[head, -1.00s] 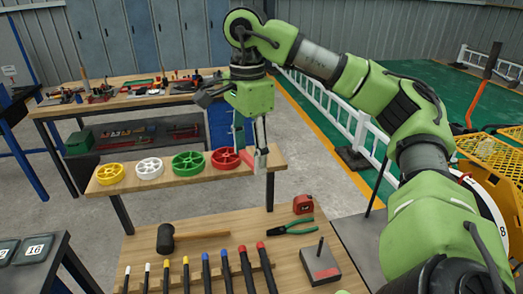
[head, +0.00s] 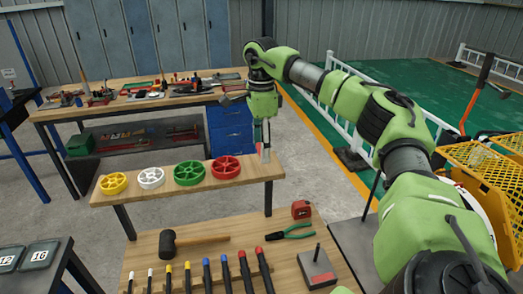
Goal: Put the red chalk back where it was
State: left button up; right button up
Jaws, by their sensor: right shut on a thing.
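My right gripper (head: 263,143) is at the right end of the narrow wooden bench, to the right of the red wheel (head: 226,168). It points down and is shut on a small, pale-and-reddish thing (head: 264,154), which seems to be the red chalk. It is too small and too covered by the fingers to make out fully. I cannot tell whether it touches the bench top. My left gripper is out of view.
Green (head: 188,173), white (head: 151,178) and yellow (head: 113,184) wheels line the narrow bench (head: 210,188). The near table holds a mallet (head: 169,243), pliers (head: 292,231), a red tape measure (head: 301,209), a grey block (head: 317,269) and several colour-tipped rods. A white fence (head: 345,130) stands right.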

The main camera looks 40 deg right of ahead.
aim_at(261, 165)
jog(key=shift+w+d+f, duration=0.15)
jog(key=shift+f, duration=0.05)
jog(key=f+p, duration=0.3)
jog(key=shift+w+d+f, duration=0.25)
jog(key=shift+w, duration=0.1)
jog(key=shift+f, duration=0.25)
jog(key=shift+f, duration=0.2)
jog(key=o, duration=1)
